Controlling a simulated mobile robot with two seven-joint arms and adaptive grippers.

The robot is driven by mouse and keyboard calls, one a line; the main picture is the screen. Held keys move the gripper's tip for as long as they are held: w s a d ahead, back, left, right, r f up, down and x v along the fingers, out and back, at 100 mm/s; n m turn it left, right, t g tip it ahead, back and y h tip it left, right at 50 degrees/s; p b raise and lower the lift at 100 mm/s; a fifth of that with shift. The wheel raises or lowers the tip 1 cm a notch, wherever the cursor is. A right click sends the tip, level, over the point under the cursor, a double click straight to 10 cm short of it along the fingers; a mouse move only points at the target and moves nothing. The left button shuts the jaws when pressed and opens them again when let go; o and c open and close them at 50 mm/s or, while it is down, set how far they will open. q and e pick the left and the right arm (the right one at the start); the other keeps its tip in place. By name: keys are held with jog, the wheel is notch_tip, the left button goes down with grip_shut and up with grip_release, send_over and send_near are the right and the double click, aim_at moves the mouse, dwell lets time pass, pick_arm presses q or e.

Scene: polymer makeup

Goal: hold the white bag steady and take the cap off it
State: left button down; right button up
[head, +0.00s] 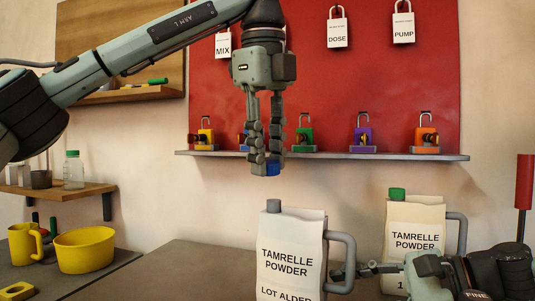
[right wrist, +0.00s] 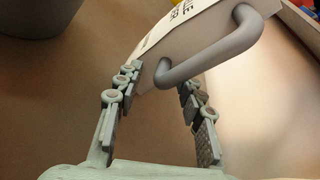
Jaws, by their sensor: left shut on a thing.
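The front white bag (head: 290,252) stands upright on the table and reads "TAMRELLE POWDER, LOT ALDER". Its grey spout (head: 274,206) is bare on top, and a grey handle (head: 349,255) is on its right side. My left gripper (head: 267,160) is above the spout, shut on a small blue cap (head: 266,169), clear of the bag. My right gripper (head: 352,271) is at the lower part of the handle. In the right wrist view its fingers (right wrist: 158,92) stand apart on either side of the handle's lower corner (right wrist: 166,75), with no clear grip on it.
A second white bag (head: 413,222) with a green cap (head: 397,194) stands behind at the right. A shelf (head: 330,155) with several coloured padlocks is behind my left gripper. A yellow bowl (head: 84,250) and yellow mug (head: 25,243) are at the left.

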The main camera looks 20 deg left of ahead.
jog(key=shift+d, duration=0.1)
jog(key=v, duration=1.2)
